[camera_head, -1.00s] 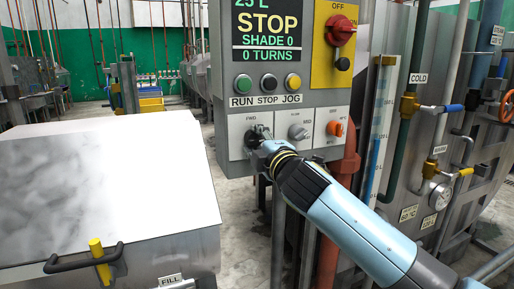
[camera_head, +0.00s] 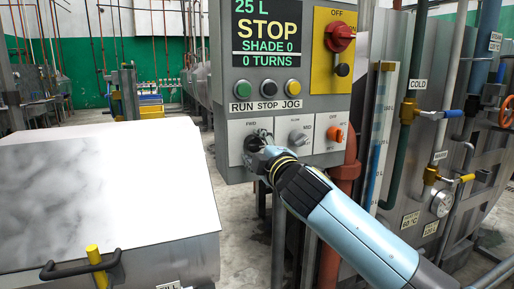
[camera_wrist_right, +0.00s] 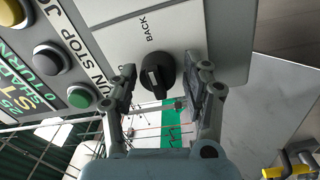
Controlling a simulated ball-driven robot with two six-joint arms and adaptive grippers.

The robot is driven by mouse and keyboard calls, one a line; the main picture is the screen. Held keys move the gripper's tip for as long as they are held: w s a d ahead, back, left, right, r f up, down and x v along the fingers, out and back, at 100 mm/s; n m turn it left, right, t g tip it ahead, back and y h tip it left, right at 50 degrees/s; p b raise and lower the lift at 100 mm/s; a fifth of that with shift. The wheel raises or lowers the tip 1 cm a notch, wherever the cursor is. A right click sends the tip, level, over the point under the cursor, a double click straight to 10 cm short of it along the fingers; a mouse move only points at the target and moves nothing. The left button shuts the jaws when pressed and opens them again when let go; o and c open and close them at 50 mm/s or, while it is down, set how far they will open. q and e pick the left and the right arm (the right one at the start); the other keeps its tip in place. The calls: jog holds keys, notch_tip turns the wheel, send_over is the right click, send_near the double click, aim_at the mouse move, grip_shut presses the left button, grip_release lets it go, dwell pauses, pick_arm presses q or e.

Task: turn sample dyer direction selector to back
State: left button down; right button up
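The direction selector (camera_wrist_right: 157,76) is a black round knob with a pale mark, on a light plate of the grey control panel. The word BACK is printed beside it in the right wrist view; FWD is printed above it in the head view. My right gripper (camera_head: 258,143) is at this knob and largely hides it in the head view. In the wrist view the fingers of my right gripper (camera_wrist_right: 158,72) stand open on either side of the knob, with visible gaps; I see no clear contact. My left gripper is not in view.
To the right on the same panel (camera_head: 222,150) are a grey speed knob (camera_head: 298,136) and an orange knob (camera_head: 335,134). RUN, STOP and JOG buttons (camera_head: 268,89) sit above, with a red isolator switch (camera_head: 340,37). Pipes crowd the right; a metal lid (camera_head: 110,190) fills the lower left.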

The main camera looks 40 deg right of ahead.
jog(key=shift+o, duration=0.6)
jog(key=shift+r, duration=0.1)
jog(key=v, duration=1.2)
